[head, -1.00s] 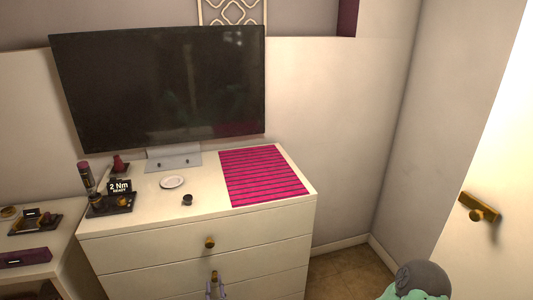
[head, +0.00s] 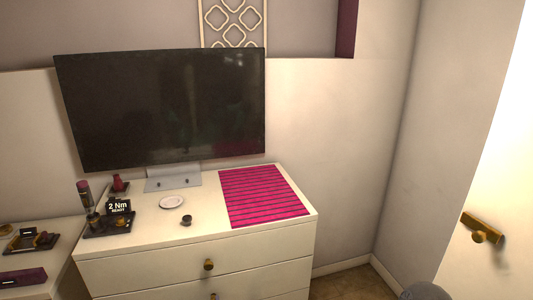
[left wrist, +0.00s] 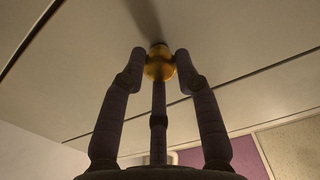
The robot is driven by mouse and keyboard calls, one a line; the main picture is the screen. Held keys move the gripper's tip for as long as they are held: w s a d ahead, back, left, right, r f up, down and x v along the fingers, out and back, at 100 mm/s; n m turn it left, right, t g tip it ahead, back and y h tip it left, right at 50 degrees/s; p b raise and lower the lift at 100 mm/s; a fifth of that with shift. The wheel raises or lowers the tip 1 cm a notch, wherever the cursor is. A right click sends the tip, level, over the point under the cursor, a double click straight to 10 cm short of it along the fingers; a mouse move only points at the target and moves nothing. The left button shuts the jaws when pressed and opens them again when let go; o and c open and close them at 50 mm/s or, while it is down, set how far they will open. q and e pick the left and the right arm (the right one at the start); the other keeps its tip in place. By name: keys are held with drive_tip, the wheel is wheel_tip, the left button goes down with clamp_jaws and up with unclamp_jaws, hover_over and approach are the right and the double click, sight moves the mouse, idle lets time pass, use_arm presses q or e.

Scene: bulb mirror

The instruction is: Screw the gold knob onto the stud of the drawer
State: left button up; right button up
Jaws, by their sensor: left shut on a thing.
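The gold knob (left wrist: 160,66) sits between the fingertips of my left gripper (left wrist: 160,62) in the left wrist view, up against the pale drawer front (left wrist: 90,75). The fingers are closed on its sides, and a third finger comes from below. The stud is hidden behind the knob, so I cannot tell how far on it is. In the head view the same gold knob (head: 213,296) just shows at the bottom edge, below the upper drawer's gold knob (head: 208,265). My left gripper is below that picture. My right gripper is in neither view.
The white dresser (head: 140,262) carries a television (head: 165,110), a pink striped mat (head: 262,196), a white saucer (head: 172,202), a small dark cup (head: 186,220) and a dark tray (head: 107,227) with a "2 Nm READY" display (head: 118,207). A door handle (head: 482,228) is at right.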

use_arm(q)
drive_tip(key=m, duration=0.4)
drive_tip(key=shift+r, duration=0.1)
drive_tip(key=shift+w+m, duration=0.1)
drive_tip(key=shift+m, duration=2.4)
drive_tip(key=shift+m, duration=2.5)
